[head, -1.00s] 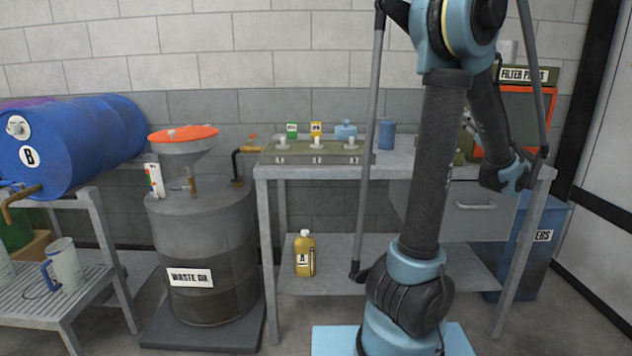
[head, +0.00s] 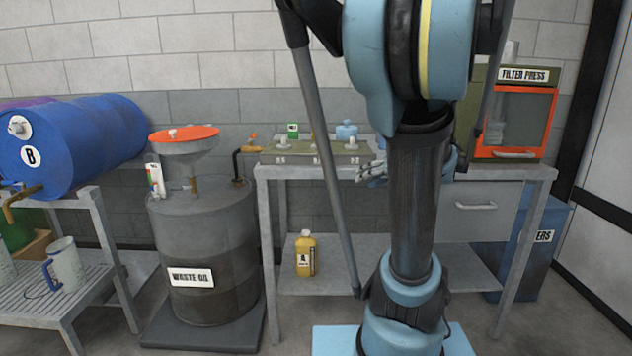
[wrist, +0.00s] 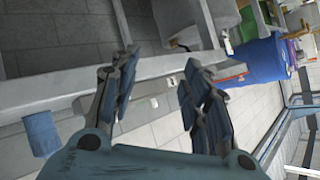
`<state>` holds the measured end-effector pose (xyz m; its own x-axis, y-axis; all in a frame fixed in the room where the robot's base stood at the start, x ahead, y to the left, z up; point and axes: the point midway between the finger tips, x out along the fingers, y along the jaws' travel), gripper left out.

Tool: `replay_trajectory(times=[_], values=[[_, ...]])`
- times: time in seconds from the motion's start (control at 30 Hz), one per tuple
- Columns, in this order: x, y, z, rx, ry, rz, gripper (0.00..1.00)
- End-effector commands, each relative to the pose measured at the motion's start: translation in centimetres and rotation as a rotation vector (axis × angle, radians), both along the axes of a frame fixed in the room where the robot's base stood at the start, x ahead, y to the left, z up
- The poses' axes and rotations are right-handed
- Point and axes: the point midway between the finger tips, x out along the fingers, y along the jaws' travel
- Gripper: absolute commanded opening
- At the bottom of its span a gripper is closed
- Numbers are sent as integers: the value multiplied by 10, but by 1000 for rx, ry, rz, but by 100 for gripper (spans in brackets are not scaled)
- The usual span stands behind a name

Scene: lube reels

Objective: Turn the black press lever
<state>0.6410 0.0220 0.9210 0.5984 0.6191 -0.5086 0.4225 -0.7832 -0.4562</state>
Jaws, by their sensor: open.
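The filter press (head: 515,120), an olive box with an orange-framed clear door, stands at the right end of the workbench (head: 500,172). A black press lever cannot be made out in either view. My arm covers the area left of the press. My gripper (head: 363,172) is at the bench's middle, left of my arm column and partly hidden behind it, well left of the press. In the wrist view my gripper (wrist: 158,65) has its two fingers spread with nothing held between them. The press cannot be made out in that view.
A green tray with white-knobbed valves (head: 310,152) lies close left of my gripper. A waste oil drum (head: 205,250) with an orange-rimmed funnel (head: 185,148) stands left of the bench. A blue drum (head: 75,145) lies on a rack. A blue bin (head: 540,245) stands right.

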Motion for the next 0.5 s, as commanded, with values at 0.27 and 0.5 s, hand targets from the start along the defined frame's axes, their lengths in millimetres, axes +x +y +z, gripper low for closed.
replay_trajectory(times=[0.27, 0.5], values=[[-88, 34, -72, -185, 324, -4, 43], [-157, 22, -122, -395, 518, -92, 43]])
